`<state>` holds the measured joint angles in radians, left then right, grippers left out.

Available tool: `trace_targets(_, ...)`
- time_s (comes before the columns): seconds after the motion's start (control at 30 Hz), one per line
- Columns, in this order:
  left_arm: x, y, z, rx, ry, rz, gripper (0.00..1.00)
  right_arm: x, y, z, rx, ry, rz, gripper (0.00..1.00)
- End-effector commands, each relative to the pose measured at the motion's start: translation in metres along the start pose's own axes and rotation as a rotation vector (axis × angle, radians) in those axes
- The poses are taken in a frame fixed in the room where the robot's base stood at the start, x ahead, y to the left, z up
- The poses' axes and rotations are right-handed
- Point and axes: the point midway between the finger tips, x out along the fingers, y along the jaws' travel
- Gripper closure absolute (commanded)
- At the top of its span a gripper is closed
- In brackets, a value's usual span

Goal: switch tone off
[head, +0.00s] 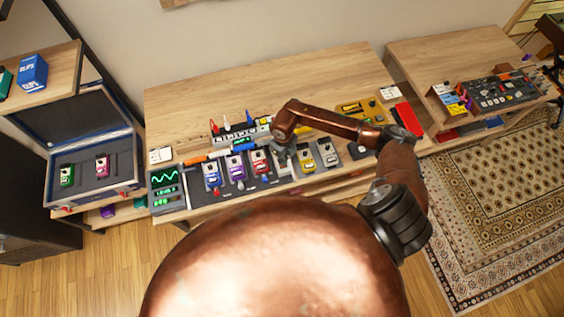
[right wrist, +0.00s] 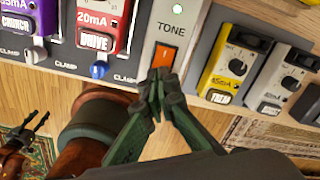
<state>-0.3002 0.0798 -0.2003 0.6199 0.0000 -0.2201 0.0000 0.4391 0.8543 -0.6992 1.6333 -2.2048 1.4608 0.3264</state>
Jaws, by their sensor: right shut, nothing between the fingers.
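The TONE panel (right wrist: 160,35) is a pale plate with an orange rocker switch (right wrist: 163,56) and a lit green lamp (right wrist: 177,8) above its label. My right gripper (right wrist: 158,82) is shut and empty, its tips at the lower edge of the rocker; I cannot tell if they touch it. In the head view my right gripper (head: 281,155) is over the pedal row and hides the TONE panel. A dark pronged part at the left edge of the right wrist view looks like my left gripper (right wrist: 25,135); it is small and partly cut off.
The red DRIVE pedal (right wrist: 98,22) and purple CRUNCH pedal (right wrist: 24,18) stand left of the panel, the yellow TREM pedal (right wrist: 232,65) right. Blue and white clamp knobs line the front edge. A green-wave scope (head: 165,180) stands at the left. The back of the wooden desk (head: 250,85) is clear.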

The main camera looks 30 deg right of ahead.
Motion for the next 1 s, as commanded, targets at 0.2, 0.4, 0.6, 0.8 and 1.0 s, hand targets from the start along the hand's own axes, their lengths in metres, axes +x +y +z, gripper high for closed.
trace_targets(0.2,0.003,0.000,0.000,0.000,0.000,0.000,0.60,0.004,0.000,0.000,0.000,0.000,0.000,1.00)
trace_targets(0.4,0.005,0.000,0.001,0.000,0.000,0.000,0.60,0.006,0.000,0.000,0.000,0.000,0.000,1.00)
trace_targets(0.6,0.008,0.000,0.001,0.000,0.000,0.000,0.60,0.009,0.000,0.000,0.000,0.000,0.000,1.00)
trace_targets(0.8,0.010,0.000,0.001,0.000,0.000,0.000,0.60,0.012,0.000,0.000,0.000,0.000,0.000,1.00)
trace_targets(1.0,0.012,0.000,0.002,0.000,-0.001,0.000,0.60,0.015,0.000,0.000,0.000,0.000,0.000,1.00)
